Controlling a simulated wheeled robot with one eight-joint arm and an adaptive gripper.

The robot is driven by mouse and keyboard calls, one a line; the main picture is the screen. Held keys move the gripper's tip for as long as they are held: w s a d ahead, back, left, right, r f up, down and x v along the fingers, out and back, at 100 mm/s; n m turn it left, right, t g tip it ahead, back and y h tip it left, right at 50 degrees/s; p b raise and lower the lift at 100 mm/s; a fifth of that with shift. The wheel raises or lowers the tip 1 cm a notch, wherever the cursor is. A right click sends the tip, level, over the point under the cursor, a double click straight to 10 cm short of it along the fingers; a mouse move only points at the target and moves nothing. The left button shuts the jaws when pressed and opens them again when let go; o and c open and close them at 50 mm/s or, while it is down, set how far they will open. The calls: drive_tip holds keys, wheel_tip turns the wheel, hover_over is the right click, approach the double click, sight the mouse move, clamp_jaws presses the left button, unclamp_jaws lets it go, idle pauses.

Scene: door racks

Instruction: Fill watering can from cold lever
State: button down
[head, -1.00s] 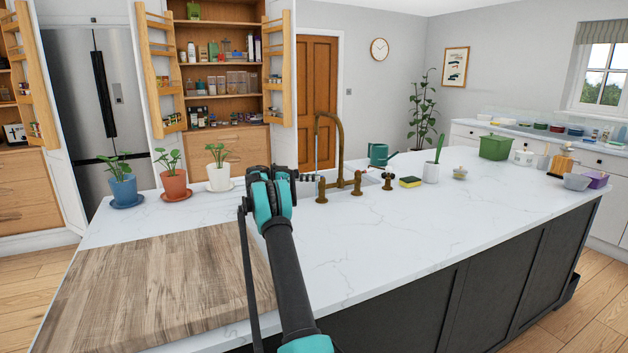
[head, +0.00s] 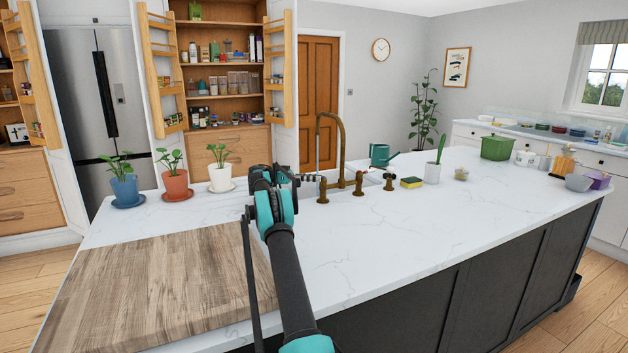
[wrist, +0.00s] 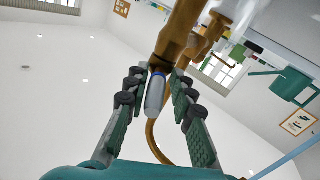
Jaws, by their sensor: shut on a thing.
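The brass faucet (head: 342,125) arches over the sink on the island. A thin pale streak, which looks like water, drops from its spout. In the head view, my gripper (head: 308,179) is at the left brass valve (head: 322,190), and the lever is mostly hidden. The green watering can (head: 379,154) stands upright right of the spout, away from the streak. It also shows in the wrist view (wrist: 289,85).
Several potted plants line the far left edge, near a wooden board (head: 165,285).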

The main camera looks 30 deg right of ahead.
drive_tip(key=c, duration=1.5)
unclamp_jaws()
drive_tip(key=shift+s+d, duration=0.3)
drive_tip(key=shift+d, duration=0.1)
drive_tip(key=shift+o, duration=0.2)
drive_tip(key=shift+w+a+r, duration=0.1)
drive_tip(key=shift+a, duration=0.05)
drive_tip(key=shift+r, duration=0.3)
wheel_tip(320, 180, up, 9)
drive_tip(key=shift+r, duration=0.1)
